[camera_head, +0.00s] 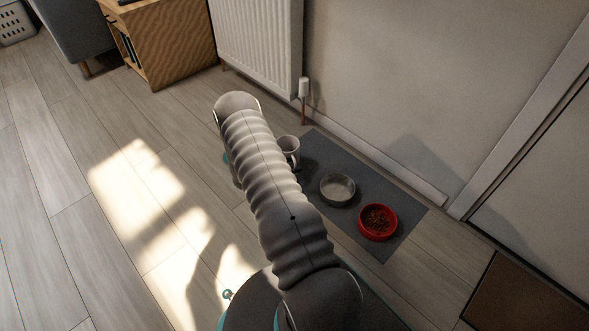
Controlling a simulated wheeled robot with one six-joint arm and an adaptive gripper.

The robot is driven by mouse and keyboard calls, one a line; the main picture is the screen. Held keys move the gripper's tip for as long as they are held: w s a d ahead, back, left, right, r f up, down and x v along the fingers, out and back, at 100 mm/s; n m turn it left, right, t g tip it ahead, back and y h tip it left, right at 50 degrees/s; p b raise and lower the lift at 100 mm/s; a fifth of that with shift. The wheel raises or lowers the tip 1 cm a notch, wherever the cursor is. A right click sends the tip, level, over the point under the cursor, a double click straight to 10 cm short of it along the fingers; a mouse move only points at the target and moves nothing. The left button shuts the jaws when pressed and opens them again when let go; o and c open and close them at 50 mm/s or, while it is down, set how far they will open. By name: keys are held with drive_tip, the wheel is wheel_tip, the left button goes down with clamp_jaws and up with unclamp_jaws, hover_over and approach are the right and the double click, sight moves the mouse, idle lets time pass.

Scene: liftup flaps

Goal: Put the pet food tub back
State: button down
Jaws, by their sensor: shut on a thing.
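My arm crosses the middle of the view and hides the floor behind it. My gripper does not show; it is out of sight behind the arm. I cannot make out a pet food tub for certain. A pale cup-like thing (290,146) with what looks like a handle shows just right of my arm, partly hidden by it, at the left end of the grey mat (319,151). I cannot tell whether anything touches it.
On the mat are a grey bowl (337,190) and a red bowl of brown food (378,222). A radiator (258,42) and wall stand behind. A wooden cabinet (170,40) is upper left, a door (545,200) right, a brown doormat (525,297) lower right. The left floor is clear.

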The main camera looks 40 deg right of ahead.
drive_tip(key=c, duration=1.2)
unclamp_jaws()
drive_tip(key=shift+f, duration=0.1)
drive_tip(key=shift+a+r, duration=0.2)
drive_tip(key=shift+r, duration=0.05)
drive_tip(key=p+v, duration=0.1)
drive_tip(key=v, duration=1)
drive_tip(key=s+a+r+m+y, duration=0.2)
drive_tip(key=a+r+m, duration=0.1)
drive_tip(key=r, duration=0.7)
drive_tip(key=s+a+r+m+y, duration=0.2)
drive_tip(key=a+r+m, duration=0.1)
drive_tip(key=r, duration=0.8)
drive_tip(key=s+a+r+m+y, duration=0.2)
drive_tip(key=a+r+m, duration=0.15)
drive_tip(key=r, duration=0.65)
drive_tip(key=s+a+r+m+t+y, duration=0.2)
drive_tip(key=s+a+r, duration=0.2)
drive_tip(key=s+r, duration=0.1)
drive_tip(key=s+a+r+m+t+y, duration=0.2)
drive_tip(key=s+a+r, duration=0.3)
drive_tip(key=s, duration=0.3)
drive_tip(key=s+a+r+m+t+y, duration=0.3)
drive_tip(key=s+a+r, duration=0.2)
drive_tip(key=s+r, duration=0.1)
drive_tip(key=shift+s+a, duration=0.1)
drive_tip(key=shift+s, duration=0.4)
